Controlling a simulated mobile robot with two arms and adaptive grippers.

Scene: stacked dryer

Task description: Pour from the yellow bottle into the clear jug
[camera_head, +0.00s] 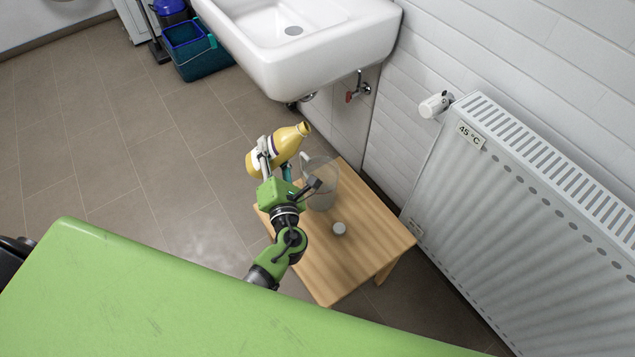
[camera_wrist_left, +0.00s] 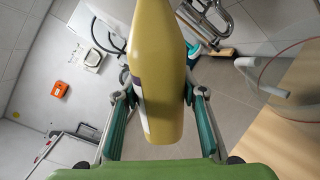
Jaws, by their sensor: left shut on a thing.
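The yellow bottle (camera_head: 284,143) is tilted in the head view, its open neck pointing up and to the right. My left gripper (camera_head: 264,152) is shut around the bottle's body. In the left wrist view the bottle (camera_wrist_left: 158,75) fills the middle, between the two fingers of the left gripper (camera_wrist_left: 160,100). The clear jug (camera_head: 322,190) stands on the small wooden table, just right of and below the bottle's neck in the head view. The arm partly covers the jug. The mouth of the bottle appears apart from the jug. My right gripper is out of view.
The wooden table (camera_head: 365,243) also carries a small grey round object (camera_head: 339,229). A white radiator (camera_head: 520,190) stands close on the right. A white sink (camera_head: 330,55) hangs on the wall behind. Open tiled floor (camera_head: 120,150) lies to the left.

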